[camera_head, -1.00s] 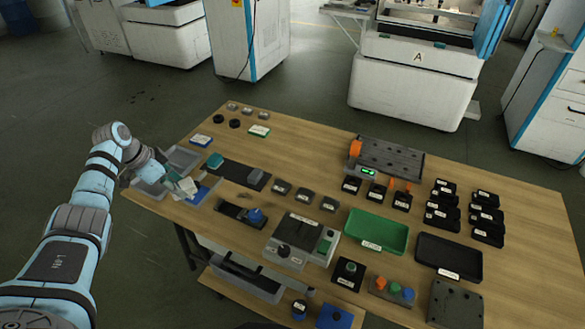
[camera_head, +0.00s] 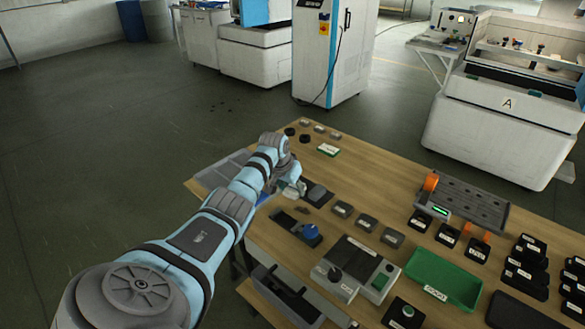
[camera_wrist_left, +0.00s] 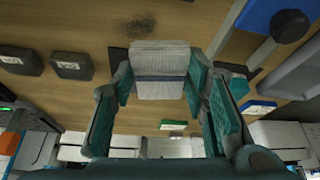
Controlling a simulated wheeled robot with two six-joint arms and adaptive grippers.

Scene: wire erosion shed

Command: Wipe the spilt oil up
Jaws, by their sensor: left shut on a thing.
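A brown oil stain (camera_wrist_left: 140,28) lies on the wooden tabletop at the top of the left wrist view. It also shows as a small dark patch in the head view (camera_head: 302,210). My left gripper (camera_wrist_left: 160,78) is shut on a folded white cloth (camera_wrist_left: 160,62) with a grey-blue band. The cloth is close to the stain, just short of it in the left wrist view. In the head view my left gripper (camera_head: 292,190) is beside the stain, and my own arm hides part of the table. Whether the cloth touches the tabletop is unclear. My right gripper is out of view.
Several small black blocks (camera_head: 367,223) stand right of the stain. A dark holder with a blue knob (camera_head: 310,232) is in front of it. A grey control box (camera_head: 350,268) and a green tray (camera_head: 443,280) are farther right.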

